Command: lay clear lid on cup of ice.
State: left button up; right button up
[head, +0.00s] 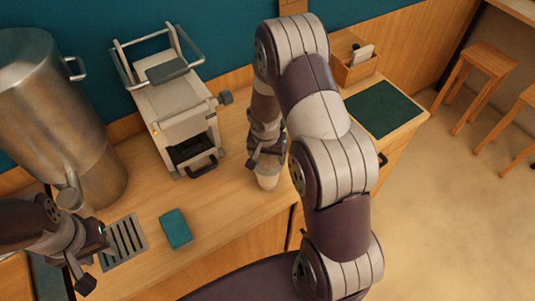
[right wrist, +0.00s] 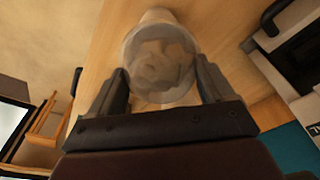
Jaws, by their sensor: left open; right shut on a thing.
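The cup of ice (head: 267,181) stands upright on the wooden counter, partly hidden behind my right gripper. My right gripper (head: 266,152) is pointed down at the cup's top. In the right wrist view, its two fingers are either side of the clear lid (right wrist: 160,103), a round see-through disc, and are shut on it. Pale ice (right wrist: 160,62) shows through the lid, so the lid is over the cup's mouth. I cannot tell whether it touches the rim. My left gripper (head: 95,257) is open and empty at the left, near the drip grate.
A large metal dispenser (head: 62,110) and a press-like machine (head: 175,110) stand at the back left. A teal cloth (head: 175,228) lies near the front edge, beside a drip grate (head: 124,242). A wooden caddy (head: 353,66) and dark green mat (head: 383,108) are at the right.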

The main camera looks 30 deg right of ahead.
jog(key=shift+f+b, duration=0.2)
jog(key=shift+b, duration=0.1)
dwell(0.5)
jog(key=o, duration=0.9)
jog(key=shift+c, duration=0.2)
jog(key=shift+r+p, duration=2.75)
jog(key=shift+r, duration=0.85)
jog(key=shift+f, duration=0.1)
